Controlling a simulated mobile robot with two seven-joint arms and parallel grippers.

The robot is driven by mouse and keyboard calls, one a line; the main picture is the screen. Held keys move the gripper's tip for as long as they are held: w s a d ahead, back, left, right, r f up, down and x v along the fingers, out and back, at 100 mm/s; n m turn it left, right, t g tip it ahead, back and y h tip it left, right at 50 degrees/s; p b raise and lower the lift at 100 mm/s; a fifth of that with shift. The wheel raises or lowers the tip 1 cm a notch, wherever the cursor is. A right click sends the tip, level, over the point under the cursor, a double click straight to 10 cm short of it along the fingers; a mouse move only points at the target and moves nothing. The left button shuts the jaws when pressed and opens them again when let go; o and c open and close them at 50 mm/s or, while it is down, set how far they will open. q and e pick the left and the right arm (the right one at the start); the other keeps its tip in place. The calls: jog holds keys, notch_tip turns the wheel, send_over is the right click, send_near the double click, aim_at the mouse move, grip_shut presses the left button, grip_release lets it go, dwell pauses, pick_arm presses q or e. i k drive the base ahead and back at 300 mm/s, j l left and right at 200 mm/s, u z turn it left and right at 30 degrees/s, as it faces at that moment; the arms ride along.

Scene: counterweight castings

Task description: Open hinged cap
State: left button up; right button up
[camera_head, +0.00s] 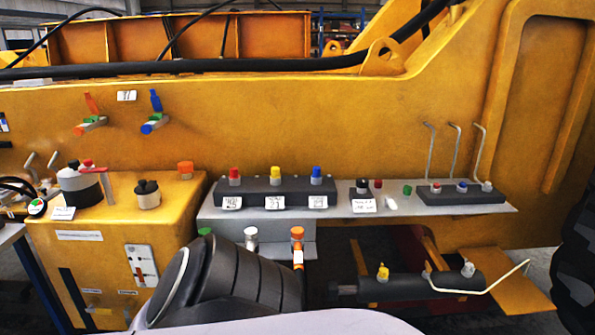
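Several capped fittings show, and I cannot tell which one has the hinged cap. A red cap (234,173), a yellow cap (275,172) and a blue cap (316,172) sit upright on a dark block. Below the shelf are a white-topped fitting (251,238) and an orange-capped fitting (297,236). No cap clearly stands open. Neither gripper is in view.
A grey shelf (405,206) runs along the yellow machine wall (330,115). Valves with red and blue handles stick out at upper left. Bent metal rods (455,150) rise at right. A dark cylinder (400,287) with a cream hose lies low at right.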

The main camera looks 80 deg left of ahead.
aim_at(143, 188)
jog(key=u, duration=3.45)
